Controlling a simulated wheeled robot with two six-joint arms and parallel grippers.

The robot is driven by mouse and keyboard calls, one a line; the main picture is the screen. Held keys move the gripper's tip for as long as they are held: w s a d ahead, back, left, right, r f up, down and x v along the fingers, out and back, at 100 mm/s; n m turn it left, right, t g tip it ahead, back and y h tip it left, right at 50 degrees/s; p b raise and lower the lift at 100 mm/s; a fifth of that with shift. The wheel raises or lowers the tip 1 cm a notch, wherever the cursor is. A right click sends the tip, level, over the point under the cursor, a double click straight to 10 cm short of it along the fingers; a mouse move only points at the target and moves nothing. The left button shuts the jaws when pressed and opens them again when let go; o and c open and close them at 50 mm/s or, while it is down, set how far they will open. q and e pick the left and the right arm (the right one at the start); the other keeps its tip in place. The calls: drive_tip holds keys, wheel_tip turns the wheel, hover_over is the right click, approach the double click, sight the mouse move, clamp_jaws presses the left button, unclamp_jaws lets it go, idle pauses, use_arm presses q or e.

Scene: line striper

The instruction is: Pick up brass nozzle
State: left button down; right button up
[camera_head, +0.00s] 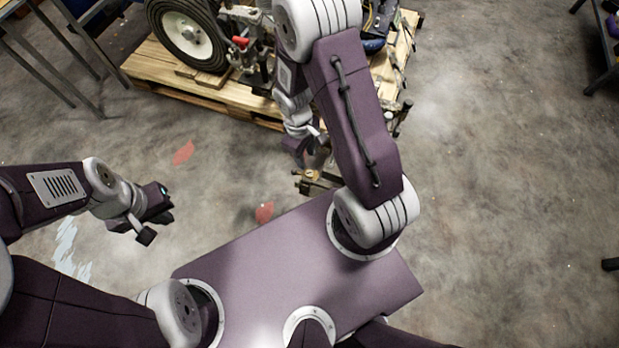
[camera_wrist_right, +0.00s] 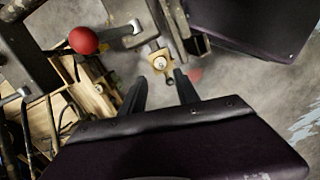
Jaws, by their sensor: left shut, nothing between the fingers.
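The brass nozzle (camera_wrist_right: 160,64), a small yellow-gold block with a pale round centre, sits at the end of a dark metal arm in the right wrist view. In the head view a small brassy part (camera_head: 309,174) shows just below my right gripper (camera_head: 308,152), partly hidden by the arm. In the right wrist view my right gripper (camera_wrist_right: 160,82) is open, its two dark fingers apart, with the nozzle just beyond the tips and roughly centred between them. I cannot tell whether they touch. My left gripper (camera_head: 153,217) is shut and empty, off to the left above the floor.
The striper machine with a black wheel (camera_head: 188,36) stands on a wooden pallet (camera_head: 155,70). A red ball knob (camera_wrist_right: 83,40) is left of the nozzle in the wrist view. Metal bars (camera_wrist_right: 178,25) run beside the nozzle. Open concrete floor (camera_head: 500,170) lies to the right.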

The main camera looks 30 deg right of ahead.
drive_tip(key=b, duration=0.3)
hover_over(309, 173)
drive_tip(key=f, duration=0.4)
drive_tip(key=shift+w+a, duration=0.1)
drive_tip(key=shift+w, duration=0.25)
drive_tip(key=f+b, duration=0.4)
drive_tip(key=f, duration=0.1)
drive_tip(key=shift+s+f+b, duration=0.1)
drive_tip(key=shift+s+b, duration=0.2)
drive_tip(key=shift+b, duration=0.05)
drive_tip(key=shift+r, duration=0.2)
clamp_jaws()
